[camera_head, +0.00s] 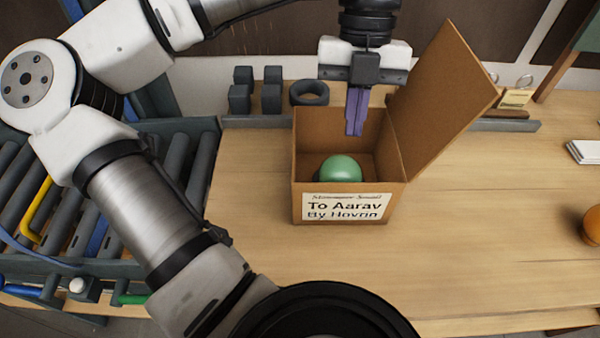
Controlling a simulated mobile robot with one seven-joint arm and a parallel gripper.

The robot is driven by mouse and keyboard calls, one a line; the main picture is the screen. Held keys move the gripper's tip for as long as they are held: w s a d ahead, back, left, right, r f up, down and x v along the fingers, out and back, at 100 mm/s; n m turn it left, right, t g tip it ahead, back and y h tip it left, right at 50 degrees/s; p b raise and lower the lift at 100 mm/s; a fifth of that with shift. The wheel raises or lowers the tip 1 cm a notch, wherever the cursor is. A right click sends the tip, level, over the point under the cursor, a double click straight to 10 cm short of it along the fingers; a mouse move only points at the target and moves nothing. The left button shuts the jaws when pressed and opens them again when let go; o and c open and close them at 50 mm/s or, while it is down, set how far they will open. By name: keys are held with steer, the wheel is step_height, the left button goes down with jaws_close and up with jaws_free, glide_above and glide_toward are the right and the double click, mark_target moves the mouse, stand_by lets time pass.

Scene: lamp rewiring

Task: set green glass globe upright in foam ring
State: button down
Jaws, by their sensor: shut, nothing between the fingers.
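The green glass globe (340,168) lies inside an open cardboard box (307,170), in its front part. The box front hides the globe's lower part, so I cannot tell which way up it is. A dark foam ring (309,93) lies on the table behind the box, at its back left. My gripper (354,134) points down over the box, with its purple fingertips just inside the opening, above and behind the globe. It is shut and empty, apart from the globe.
The box flap (445,95) stands open to the right. Dark blocks (240,98) stand left of the ring. A roller rack (190,170) is at the left. An orange ball (592,226) sits at the far right.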

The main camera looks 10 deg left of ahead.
mark_target(348, 178)
steer(key=shift+s+d+f, duration=0.1)
steer(key=shift+s+f, duration=0.25)
steer(key=shift+s, duration=0.15)
steer(key=p+x, duration=0.1)
steer(key=x, duration=0.8)
